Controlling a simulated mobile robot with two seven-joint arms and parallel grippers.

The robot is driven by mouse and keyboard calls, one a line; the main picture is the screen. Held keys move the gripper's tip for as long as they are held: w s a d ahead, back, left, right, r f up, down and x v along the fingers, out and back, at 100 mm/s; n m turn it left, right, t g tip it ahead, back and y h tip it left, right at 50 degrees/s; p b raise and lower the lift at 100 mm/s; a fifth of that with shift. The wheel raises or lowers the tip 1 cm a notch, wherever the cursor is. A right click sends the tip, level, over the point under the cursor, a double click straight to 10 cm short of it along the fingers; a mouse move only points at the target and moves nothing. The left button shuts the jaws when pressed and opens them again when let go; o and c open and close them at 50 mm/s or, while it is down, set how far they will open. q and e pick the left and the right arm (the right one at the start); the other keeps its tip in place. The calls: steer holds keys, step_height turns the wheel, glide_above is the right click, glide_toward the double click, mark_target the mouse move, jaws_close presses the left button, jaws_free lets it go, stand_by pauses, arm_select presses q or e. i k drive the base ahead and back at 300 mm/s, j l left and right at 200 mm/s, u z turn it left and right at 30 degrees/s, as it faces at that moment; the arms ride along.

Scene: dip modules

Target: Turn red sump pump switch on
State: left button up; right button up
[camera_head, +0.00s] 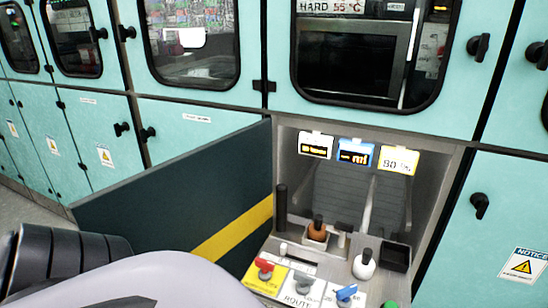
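The red switch (265,266) is a small red handle on a yellow label at the front left of a sloped control panel (325,250). The panel stands inside an open cabinet bay. The label's writing is too small to read, and I cannot tell the switch's setting. A grey switch (302,282), a blue switch (346,294) and a green knob (388,304) sit to its right. Neither gripper shows. Pale and dark parts of my own body fill the lower left and cover the area left of the panel.
An open dark door (165,185) with a yellow stripe stands left of the bay. An orange-brown knob (317,231), a white knob (364,264) and a dark box (396,256) stand behind the switches. Lit displays (356,153) hang above. Closed teal cabinets surround the bay.

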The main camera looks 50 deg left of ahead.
mark_target(266, 266)
steer(key=u, duration=1.7)
steer(key=i+l, duration=0.1)
steer(key=l, duration=0.3)
steer(key=i+l, duration=0.1)
steer(key=l, duration=0.25)
steer(key=i+l, duration=0.15)
steer(key=l, duration=0.25)
steer(key=i+l, duration=0.1)
steer(key=l, duration=0.3)
steer(key=u, duration=0.05)
